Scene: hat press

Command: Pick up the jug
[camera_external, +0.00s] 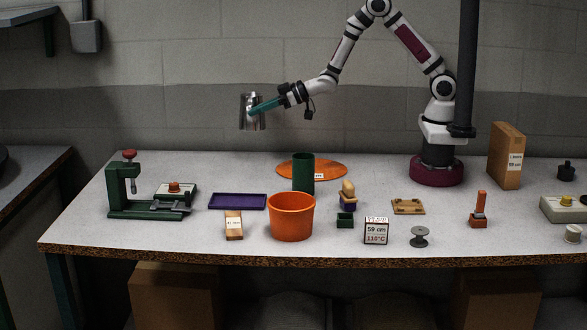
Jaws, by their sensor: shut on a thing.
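The jug (245,112) is a silvery metal vessel, held in the air well above the table. My gripper (257,108) has teal fingers and is shut on the jug, reaching it from the right. The jug looks roughly upright. The exact contact between the fingers and the jug is too small to make out.
Below stand an orange bucket (291,222), a dark green cylinder (303,173), an orange disc (335,170), a purple tray (237,208) and a green press (118,190). A cardboard box (506,157) stands at the right. The air around the jug is clear.

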